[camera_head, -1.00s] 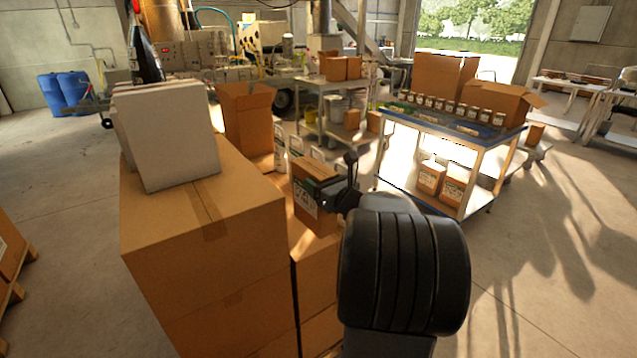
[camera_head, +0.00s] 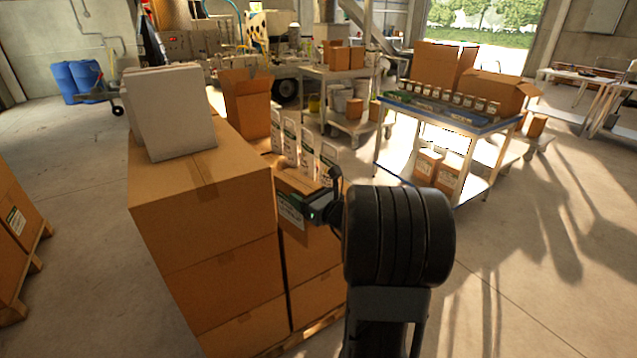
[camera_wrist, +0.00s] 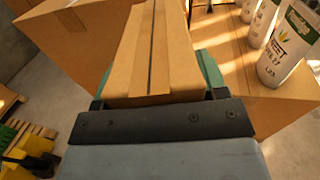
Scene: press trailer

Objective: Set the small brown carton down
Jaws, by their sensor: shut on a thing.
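The small brown carton (camera_head: 295,180) is in my gripper, over or on the top of the lower carton stack (camera_head: 312,262) in the head view. It has a white and green label on its near side. In the wrist view the carton (camera_wrist: 152,50) lies between the two teal fingers of my gripper (camera_wrist: 155,88), with a dark tape seam along its top. My gripper is shut on it; in the head view my gripper (camera_head: 318,208) partly covers it. I cannot tell whether its underside touches the stack.
A taller carton stack (camera_head: 205,230) with a grey-white block (camera_head: 172,112) stands close on the left. Several white bottles (camera_head: 308,150) stand just behind the carton; they also show in the wrist view (camera_wrist: 288,48). A blue-topped cart (camera_head: 450,115) stands to the right, with open floor before it.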

